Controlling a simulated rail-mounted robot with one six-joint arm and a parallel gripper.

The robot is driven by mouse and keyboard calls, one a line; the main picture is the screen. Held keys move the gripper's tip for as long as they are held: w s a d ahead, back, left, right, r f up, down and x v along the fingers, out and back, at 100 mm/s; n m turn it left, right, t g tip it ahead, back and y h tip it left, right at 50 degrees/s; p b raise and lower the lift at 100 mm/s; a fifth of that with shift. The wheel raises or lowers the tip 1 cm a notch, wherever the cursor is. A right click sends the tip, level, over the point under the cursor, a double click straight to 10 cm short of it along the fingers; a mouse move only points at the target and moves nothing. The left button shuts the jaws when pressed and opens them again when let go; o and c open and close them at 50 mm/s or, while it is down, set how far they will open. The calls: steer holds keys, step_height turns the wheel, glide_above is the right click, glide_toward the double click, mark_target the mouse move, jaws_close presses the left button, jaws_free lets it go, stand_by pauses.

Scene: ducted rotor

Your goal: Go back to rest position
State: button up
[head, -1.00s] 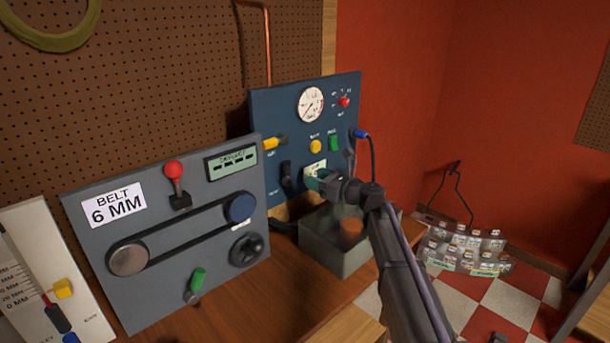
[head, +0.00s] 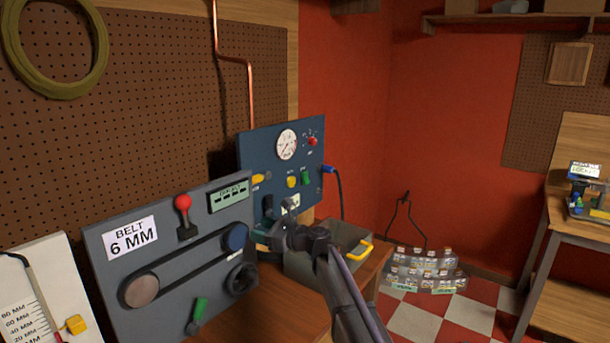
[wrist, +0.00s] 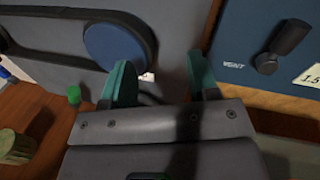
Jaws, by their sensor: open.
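My gripper shows in the wrist view (wrist: 165,85) with its two green fingers apart and nothing between them. In the head view my gripper (head: 268,232) is in front of the gap between the grey belt panel (head: 110,255) and the blue gauge panel (head: 262,150). The arm partly hides the lower part of the blue panel. In the wrist view the belt's blue pulley (wrist: 114,46) is beyond the left finger, and a black lever (wrist: 283,45) on the blue panel is to the right.
A grey bin (head: 310,268) with a yellow handle stands behind my arm on the wooden bench. A wire rack (head: 425,270) with several small containers is on the checkered floor. A wooden table (head: 572,235) stands at the right.

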steer(key=s+d+f+n+g+h, duration=0.35)
steer(key=s+d+f+n, duration=0.2)
steer(key=s+n, duration=0.25)
steer(key=s+d+f+n+g+h, duration=0.2)
steer(key=s+d+f+n+h, duration=0.3)
steer(key=s+f+n, duration=0.25)
steer(key=s+d+f+n+h, duration=0.2)
steer(key=s+d+h, duration=0.2)
steer(key=s+d, duration=0.4)
steer(key=s+d+f+n+g+h, duration=0.1)
steer(key=s+d+f+n+h, duration=0.1)
steer(key=s+d, duration=0.7)
steer(key=d+n+h, duration=0.1)
steer(key=d+h, duration=0.1)
steer(key=d, duration=0.1)
steer(key=shift+d+f, duration=0.15)
